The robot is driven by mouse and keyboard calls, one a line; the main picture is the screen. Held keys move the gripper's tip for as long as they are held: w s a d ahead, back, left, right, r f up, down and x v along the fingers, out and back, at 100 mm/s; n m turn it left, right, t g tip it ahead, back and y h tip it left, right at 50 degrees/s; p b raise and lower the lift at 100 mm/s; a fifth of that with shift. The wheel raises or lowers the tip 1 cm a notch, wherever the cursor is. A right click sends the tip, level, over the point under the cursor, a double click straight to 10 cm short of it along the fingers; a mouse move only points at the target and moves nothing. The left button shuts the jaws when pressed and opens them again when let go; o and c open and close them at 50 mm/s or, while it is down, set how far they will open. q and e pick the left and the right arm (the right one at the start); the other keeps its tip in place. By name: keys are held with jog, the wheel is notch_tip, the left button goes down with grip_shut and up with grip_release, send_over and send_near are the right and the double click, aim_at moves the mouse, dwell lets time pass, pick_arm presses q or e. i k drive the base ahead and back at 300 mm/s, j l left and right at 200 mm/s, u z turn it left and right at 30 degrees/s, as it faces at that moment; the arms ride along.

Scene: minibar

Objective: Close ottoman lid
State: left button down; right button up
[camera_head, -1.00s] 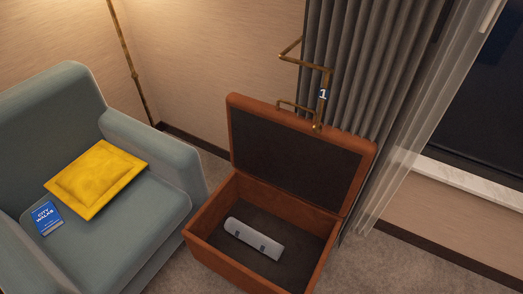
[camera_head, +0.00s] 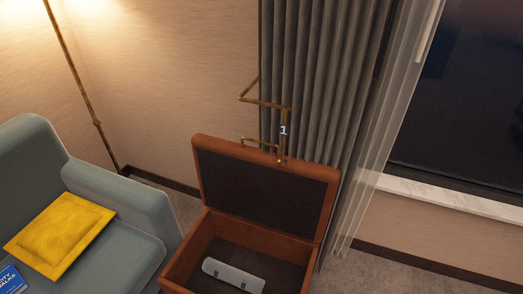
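The ottoman (camera_head: 183,266) is an orange-brown box standing on the carpet at the bottom middle of the head view. Its lid (camera_head: 265,190) stands open, tilted up at the back, with its dark inner side facing me. A rolled white-grey item (camera_head: 233,275) lies inside on the dark floor of the box. The front of the ottoman is cut off by the lower picture edge. Neither of my grippers shows in the view.
A blue-grey armchair (camera_head: 121,205) with a yellow cushion (camera_head: 60,234) and a blue book (camera_head: 10,280) stands at the left. A brass stand (camera_head: 282,145) and grey curtains (camera_head: 320,80) are behind the lid. Carpet at the right (camera_head: 370,275) is clear.

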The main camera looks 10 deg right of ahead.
aim_at(244, 182)
jog(key=z, duration=0.6)
jog(key=i+j+z, duration=0.1)
jog(key=j+z, duration=0.6)
jog(key=j, duration=0.2)
jog(key=j+z, duration=0.3)
jog(key=j, duration=0.7)
